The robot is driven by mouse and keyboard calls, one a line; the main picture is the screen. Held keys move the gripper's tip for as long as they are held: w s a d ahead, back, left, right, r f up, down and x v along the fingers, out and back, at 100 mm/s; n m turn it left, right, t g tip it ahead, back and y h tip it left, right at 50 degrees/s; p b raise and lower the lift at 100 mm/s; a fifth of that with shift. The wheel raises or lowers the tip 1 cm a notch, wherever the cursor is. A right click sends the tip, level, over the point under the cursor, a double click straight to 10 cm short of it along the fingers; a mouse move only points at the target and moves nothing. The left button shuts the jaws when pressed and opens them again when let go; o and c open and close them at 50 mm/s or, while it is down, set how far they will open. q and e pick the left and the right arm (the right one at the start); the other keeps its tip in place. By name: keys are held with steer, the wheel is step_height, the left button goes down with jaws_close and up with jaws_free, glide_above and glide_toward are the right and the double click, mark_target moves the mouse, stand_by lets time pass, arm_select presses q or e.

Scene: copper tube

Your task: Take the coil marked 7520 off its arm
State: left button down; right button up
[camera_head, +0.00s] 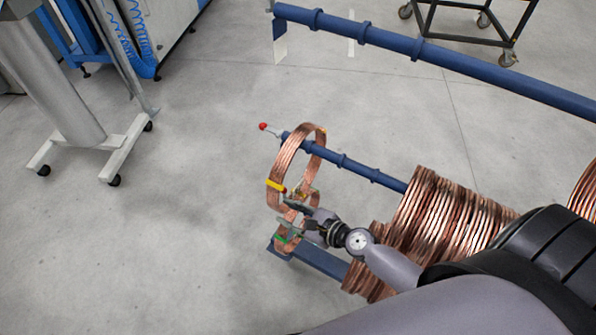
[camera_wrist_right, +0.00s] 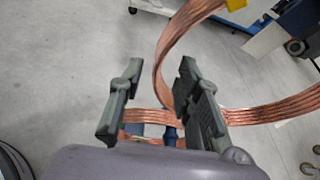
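A copper coil (camera_head: 287,155) hangs around the outer end of a blue arm (camera_head: 357,168), apart from the other coils. It has a yellow tag (camera_head: 275,186), but I cannot read a number on it. My right gripper (camera_head: 291,212) is at the lower part of this coil. In the right wrist view its two fingers (camera_wrist_right: 160,105) stand well apart. The coil (camera_wrist_right: 166,62) passes between and behind them, and I cannot tell whether they touch it. My left gripper is out of view.
A pack of copper coils (camera_head: 440,215) fills the inner part of the arm. A lower blue beam (camera_head: 318,262) and an upper blue beam (camera_head: 450,62) flank it. A red-tipped stop (camera_head: 263,127) is at the arm's end.

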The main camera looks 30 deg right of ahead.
mark_target(282, 210)
steer(key=x, duration=0.6)
steer(key=shift+c, duration=0.2)
jaws_close()
stand_by(0.5)
steer(key=shift+r, duration=0.1)
